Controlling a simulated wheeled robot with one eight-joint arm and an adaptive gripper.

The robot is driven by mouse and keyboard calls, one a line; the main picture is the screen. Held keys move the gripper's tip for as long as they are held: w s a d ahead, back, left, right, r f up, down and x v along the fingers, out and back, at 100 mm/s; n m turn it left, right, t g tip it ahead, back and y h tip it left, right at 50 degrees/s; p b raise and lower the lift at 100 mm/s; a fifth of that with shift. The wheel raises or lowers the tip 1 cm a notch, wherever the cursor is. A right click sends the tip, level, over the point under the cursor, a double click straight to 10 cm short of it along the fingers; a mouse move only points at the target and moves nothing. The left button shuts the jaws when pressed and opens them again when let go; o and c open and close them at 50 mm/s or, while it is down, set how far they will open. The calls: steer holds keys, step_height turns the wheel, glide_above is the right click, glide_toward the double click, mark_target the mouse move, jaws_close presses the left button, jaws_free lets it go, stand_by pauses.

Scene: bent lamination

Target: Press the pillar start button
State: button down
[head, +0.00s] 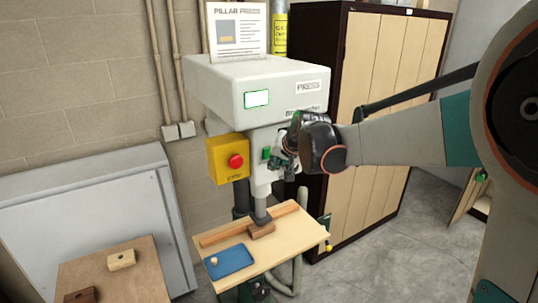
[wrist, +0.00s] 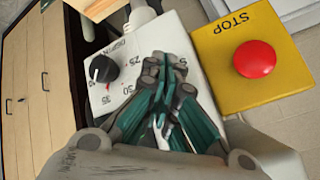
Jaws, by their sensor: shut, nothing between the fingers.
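The pillar press (head: 235,85) stands against the wall, with a white head and a lit display. A small green button (head: 266,153) shows on the front of its column, right of the yellow stop box (head: 227,158). My gripper (head: 275,163) is shut and empty, its fingertips close by the right side of that button; I cannot tell whether they touch. In the wrist view my shut gripper (wrist: 164,62) points at the white panel (wrist: 125,50) between a black dial (wrist: 103,69) and the red stop button (wrist: 255,59). The green button is not seen there, probably behind the fingers.
Below the press head is a wooden table (head: 300,240) with a brown block (head: 261,230) and a blue tray (head: 231,259). A tall cabinet (head: 375,80) stands behind right. A wooden bench with blocks (head: 140,280) is at front left.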

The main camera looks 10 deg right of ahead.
steer(key=shift+s+d, duration=0.25)
steer(key=shift+s, duration=0.5)
steer(key=shift+s+d, duration=0.2)
steer(key=shift+s, duration=0.55)
steer(key=shift+s+d, duration=0.25)
steer(key=shift+s, duration=0.5)
steer(key=s+f+n+g+h+b, duration=0.1)
steer(key=s+f+n+b, duration=0.4)
steer(key=s+f+b, duration=2.6)
step_height(320, 180, down, 4)
steer(key=shift+s+f+g+h+b, duration=0.15)
steer(key=shift+g+h+b, duration=0.15)
steer(key=shift+h+b, duration=0.15)
